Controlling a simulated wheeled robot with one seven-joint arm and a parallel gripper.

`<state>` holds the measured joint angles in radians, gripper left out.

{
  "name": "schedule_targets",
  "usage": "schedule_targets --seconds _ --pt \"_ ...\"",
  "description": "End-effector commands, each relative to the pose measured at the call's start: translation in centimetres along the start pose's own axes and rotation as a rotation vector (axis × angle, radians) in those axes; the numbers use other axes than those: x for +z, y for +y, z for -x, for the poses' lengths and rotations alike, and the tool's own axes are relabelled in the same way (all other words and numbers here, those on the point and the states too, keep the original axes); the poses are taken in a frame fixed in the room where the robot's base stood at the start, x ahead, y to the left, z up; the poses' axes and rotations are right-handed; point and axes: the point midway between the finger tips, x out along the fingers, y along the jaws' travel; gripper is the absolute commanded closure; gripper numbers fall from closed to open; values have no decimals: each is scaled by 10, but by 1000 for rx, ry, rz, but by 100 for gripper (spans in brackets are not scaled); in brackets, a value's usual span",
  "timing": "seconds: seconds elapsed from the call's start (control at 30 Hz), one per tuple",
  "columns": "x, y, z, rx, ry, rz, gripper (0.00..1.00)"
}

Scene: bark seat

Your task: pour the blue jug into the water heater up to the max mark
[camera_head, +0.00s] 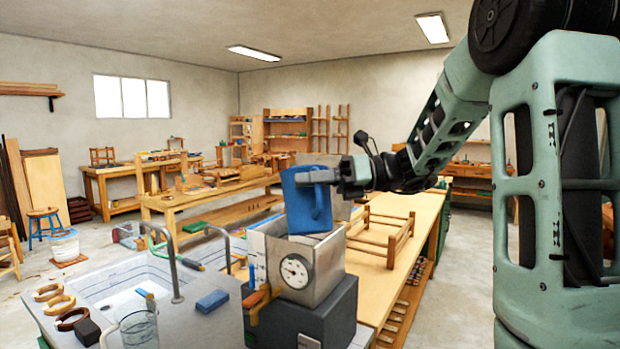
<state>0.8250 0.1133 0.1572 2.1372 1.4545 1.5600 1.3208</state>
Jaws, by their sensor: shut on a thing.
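The blue jug (301,207) is in my gripper (322,176), which is shut on it near its upper part. The jug hangs over the open top of the water heater (322,270), tilted only slightly if at all. Its lower end overlaps the heater's opening in the picture. The heater is a square metal tank with a round dial (294,271) on its front and a brass-coloured tap, standing on a dark base (318,318). I cannot see the water level, the max mark or any stream from the jug.
Left of the heater is a sink (130,285) with a curved metal faucet (173,262). A blue sponge (212,301), wooden rings (58,303) and a clear glass jug (139,329) stand around it. A wooden rack (390,240) lies on the bench to the right.

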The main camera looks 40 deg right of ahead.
Motion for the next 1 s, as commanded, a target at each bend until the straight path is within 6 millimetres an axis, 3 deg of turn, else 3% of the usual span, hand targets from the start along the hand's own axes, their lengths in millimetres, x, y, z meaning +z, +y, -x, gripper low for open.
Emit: schedule_targets --seconds 1.0 --pt "9 3 0 1 8 -45 100"
